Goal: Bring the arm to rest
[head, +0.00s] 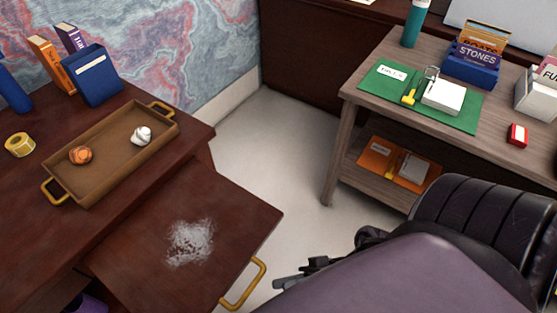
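My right gripper (285,281) is at the lower middle of the head view, to the right of the yellow handle (246,285) on the pulled-out desk board. It shows small and side-on, partly hidden behind my own arm, so I cannot tell whether its fingers are open or shut. I see nothing held in it. My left gripper is not in view.
A pulled-out board (150,240) with a whitish patch (190,242) juts from the red-brown desk. A brown tray (104,185) holds an orange ball and a whitish object. A side table (345,92) stands right, bearing a green mat (383,82). Pale floor (270,150) lies between.

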